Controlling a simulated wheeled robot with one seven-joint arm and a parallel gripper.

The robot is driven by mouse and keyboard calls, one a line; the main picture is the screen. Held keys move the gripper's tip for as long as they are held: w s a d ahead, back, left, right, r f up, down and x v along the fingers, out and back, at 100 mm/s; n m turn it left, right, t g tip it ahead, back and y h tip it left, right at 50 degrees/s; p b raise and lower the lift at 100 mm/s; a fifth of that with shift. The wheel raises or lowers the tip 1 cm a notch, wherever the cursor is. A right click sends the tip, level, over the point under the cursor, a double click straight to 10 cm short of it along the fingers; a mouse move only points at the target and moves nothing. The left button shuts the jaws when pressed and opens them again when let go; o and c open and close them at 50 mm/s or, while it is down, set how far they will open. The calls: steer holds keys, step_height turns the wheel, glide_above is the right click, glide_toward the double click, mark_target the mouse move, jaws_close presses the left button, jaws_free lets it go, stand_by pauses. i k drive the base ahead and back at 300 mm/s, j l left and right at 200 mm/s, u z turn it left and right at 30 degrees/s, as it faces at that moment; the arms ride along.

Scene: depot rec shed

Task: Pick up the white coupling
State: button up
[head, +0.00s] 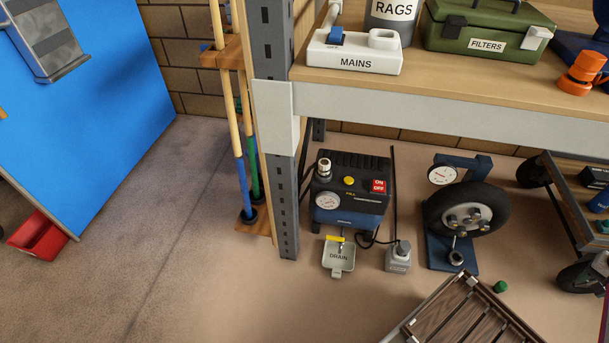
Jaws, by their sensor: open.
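I cannot single out a white coupling with certainty. A small pale, silvery fitting (323,167) stands upright at the top left of the blue and black compressor (347,205), on the floor under the shelf. It may be the coupling, but it is too small to tell. The compressor also has a gauge, a yellow knob and a red ON/OFF switch.
The wooden shelf (430,88) overhangs the compressor, with a grey post (284,200) to its left.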

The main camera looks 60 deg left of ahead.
mark_target(324, 166)
steer(key=u, duration=2.5)
steer(key=i+j+z, duration=0.2)
steer(key=j+z, duration=0.15)
steer(key=j, duration=0.35)
steer(key=i+j+z, duration=0.15)
steer(key=j+z, duration=0.2)
steer(key=j, duration=0.35)
steer(key=j+z, duration=0.35)
steer(key=j, duration=0.4)
steer(key=i, duration=0.05)
